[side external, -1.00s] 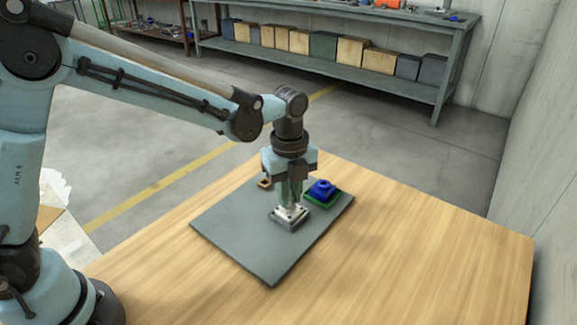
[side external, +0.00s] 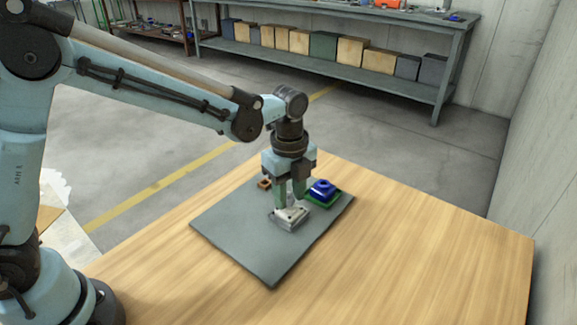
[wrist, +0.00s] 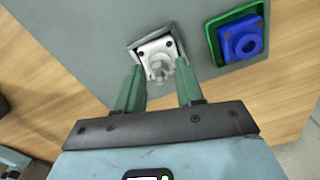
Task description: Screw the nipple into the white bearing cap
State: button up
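The white bearing cap (wrist: 150,50) sits in a dark-rimmed square base on the grey mat, and shows in the side view (side external: 291,216). A small grey nipple (wrist: 159,70) stands at the middle of the cap in the wrist view; how deep it sits in the cap cannot be told. My gripper (wrist: 158,70) is open, with one green finger on each side of the nipple and a visible gap to both. In the side view my gripper (side external: 289,202) hangs pointing down over the cap.
A blue flanged part (wrist: 241,40) lies in a green tray (wrist: 213,42) right of the cap. A small brown block (side external: 264,183) is behind my gripper. The front of the grey mat (side external: 250,245) and the wooden table (side external: 400,260) are clear.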

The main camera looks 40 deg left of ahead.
jog(key=n, duration=1.2)
jog(key=shift+n, duration=0.3)
jog(key=n, duration=0.4)
jog(key=shift+n, duration=0.4)
jog(key=n, duration=0.3)
jog(key=shift+n, duration=0.4)
grip_shut()
jog(key=m, duration=1.2)
jog(key=shift+f, duration=0.1)
jog(key=m, duration=1.2)
